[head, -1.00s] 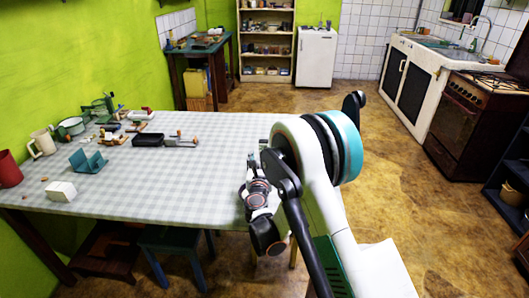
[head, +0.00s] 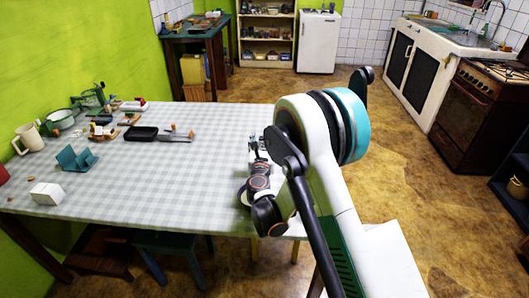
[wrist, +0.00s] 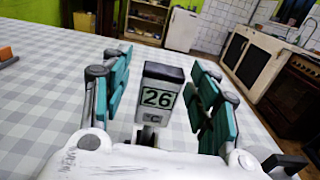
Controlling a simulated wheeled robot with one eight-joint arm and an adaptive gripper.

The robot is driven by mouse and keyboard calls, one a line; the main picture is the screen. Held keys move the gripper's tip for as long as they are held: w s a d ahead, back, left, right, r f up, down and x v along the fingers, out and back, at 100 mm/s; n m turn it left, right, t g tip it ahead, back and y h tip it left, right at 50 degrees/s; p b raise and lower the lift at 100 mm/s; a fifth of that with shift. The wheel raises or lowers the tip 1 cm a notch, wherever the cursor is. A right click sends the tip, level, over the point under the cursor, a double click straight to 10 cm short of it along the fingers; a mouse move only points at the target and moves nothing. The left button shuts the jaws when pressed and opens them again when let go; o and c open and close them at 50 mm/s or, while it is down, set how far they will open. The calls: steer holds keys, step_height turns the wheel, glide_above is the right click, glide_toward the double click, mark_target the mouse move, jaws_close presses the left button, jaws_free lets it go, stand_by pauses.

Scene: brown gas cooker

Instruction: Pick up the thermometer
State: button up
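A small grey device with a dark top and a display reading 26, which looks like the thermometer (wrist: 158,98), stands upright on the checked tablecloth in the wrist view. My gripper (wrist: 160,85) is open, with a teal-padded finger on each side of the device. A gap shows between the device and each finger, so I see no contact. In the head view my gripper (head: 257,155) is over the right part of the table, partly behind my arm. I cannot clearly make out the device there.
The checked table (head: 205,190) is mostly bare in the middle. A black tray (head: 141,134), a teal holder (head: 75,159), a white box (head: 47,193) and a cream mug (head: 28,138) stand to the left. A cooker (head: 478,110) is far right.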

steer(key=shift+w, duration=0.1)
steer(key=c, duration=0.9)
